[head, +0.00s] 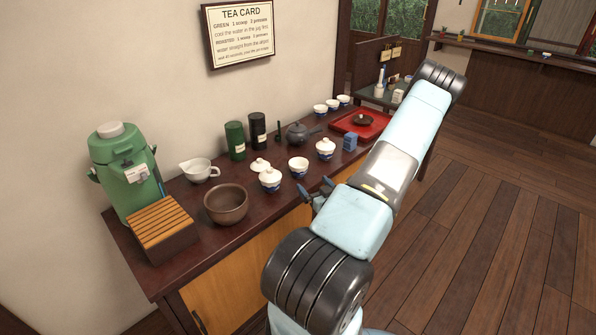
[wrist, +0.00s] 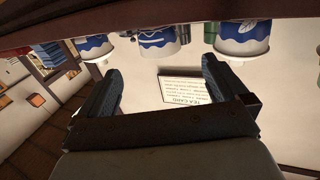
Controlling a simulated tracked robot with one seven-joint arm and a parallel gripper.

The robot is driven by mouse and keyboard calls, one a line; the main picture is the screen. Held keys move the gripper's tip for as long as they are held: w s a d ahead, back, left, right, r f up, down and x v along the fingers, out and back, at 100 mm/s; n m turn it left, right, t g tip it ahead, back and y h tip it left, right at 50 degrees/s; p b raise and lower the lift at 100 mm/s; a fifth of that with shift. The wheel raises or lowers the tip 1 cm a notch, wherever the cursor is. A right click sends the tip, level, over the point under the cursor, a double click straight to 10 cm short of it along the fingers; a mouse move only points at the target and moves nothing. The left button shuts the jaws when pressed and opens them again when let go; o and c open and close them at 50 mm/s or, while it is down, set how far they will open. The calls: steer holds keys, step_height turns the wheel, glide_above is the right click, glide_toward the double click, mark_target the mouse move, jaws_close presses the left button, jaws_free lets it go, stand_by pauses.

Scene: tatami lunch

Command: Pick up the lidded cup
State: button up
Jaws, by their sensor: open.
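Two white-and-blue lidded cups stand on the dark counter: a nearer lidded cup (head: 270,181) and a farther lidded cup (head: 325,150). An open cup (head: 298,166) stands between them, and a loose white lid (head: 260,164) lies behind the nearer one. My gripper (head: 317,188) is open and empty at the counter's front edge, apart from the cups. The wrist view is upside down. There, the open cup (wrist: 157,40) is between the directions of my fingers (wrist: 163,84), with one lidded cup (wrist: 242,40) to the right and another (wrist: 93,46) to the left.
A brown bowl (head: 226,204), slatted wooden box (head: 162,229) and green air pot (head: 122,172) stand on the left. A red tray (head: 375,127) lies at the far end.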

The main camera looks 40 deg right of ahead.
mark_target(303, 171)
steer(key=x, duration=0.6)
steer(key=shift+w+a, duration=0.1)
steer(key=shift+x, duration=2.8)
steer(key=shift+r, duration=0.1)
steer(key=c, duration=1)
steer(key=shift+o, duration=0.2)
steer(key=shift+r, duration=0.1)
